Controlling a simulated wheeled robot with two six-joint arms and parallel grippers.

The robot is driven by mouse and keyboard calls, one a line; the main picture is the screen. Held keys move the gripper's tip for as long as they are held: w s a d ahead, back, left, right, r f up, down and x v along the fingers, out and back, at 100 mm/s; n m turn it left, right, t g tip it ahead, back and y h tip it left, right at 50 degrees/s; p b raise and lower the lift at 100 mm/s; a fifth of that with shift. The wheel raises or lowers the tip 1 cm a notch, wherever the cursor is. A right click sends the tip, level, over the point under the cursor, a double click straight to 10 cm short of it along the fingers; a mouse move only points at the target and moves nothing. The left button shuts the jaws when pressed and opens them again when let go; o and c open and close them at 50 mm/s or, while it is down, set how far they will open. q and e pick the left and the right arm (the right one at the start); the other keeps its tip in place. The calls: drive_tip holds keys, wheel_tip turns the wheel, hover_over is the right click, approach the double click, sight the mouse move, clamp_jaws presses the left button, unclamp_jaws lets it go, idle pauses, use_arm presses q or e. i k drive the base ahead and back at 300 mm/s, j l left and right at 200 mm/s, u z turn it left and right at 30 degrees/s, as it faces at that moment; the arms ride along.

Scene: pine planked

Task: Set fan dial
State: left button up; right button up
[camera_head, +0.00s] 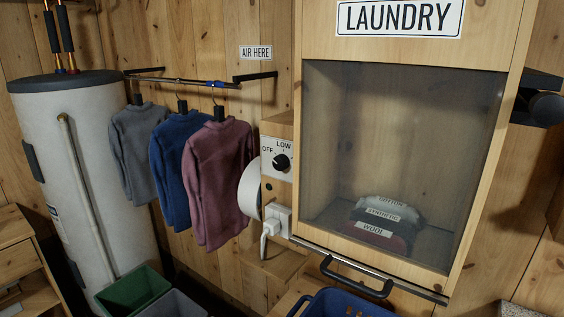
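The fan dial (282,162) is a round black knob on a white plate on the side box left of the laundry cabinet. OFF is printed at the plate's left and LOW above the knob; any further labels are hidden or too small to read. A light mark shows on the knob, but I cannot tell exactly which setting it points at. A white round fan housing (247,188) sits at the left side of the wooden box (278,126). Neither my left nor my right gripper can be made out in view.
The cabinet (420,40) has a clear front with folded garments (384,222) inside and a dark handle (357,284) below. A white plug (272,226) sits under the dial. Hanging sweaters (216,185) are at left. A blue basket (345,304) stands in front. A dark shape (542,105) is at right.

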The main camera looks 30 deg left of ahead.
sight(281, 162)
drive_tip(key=k+j, duration=0.15)
drive_tip(key=j, duration=0.2)
drive_tip(key=k+j, duration=0.15)
drive_tip(key=j, duration=0.25)
drive_tip(key=k+j, duration=0.15)
drive_tip(key=j, duration=0.2)
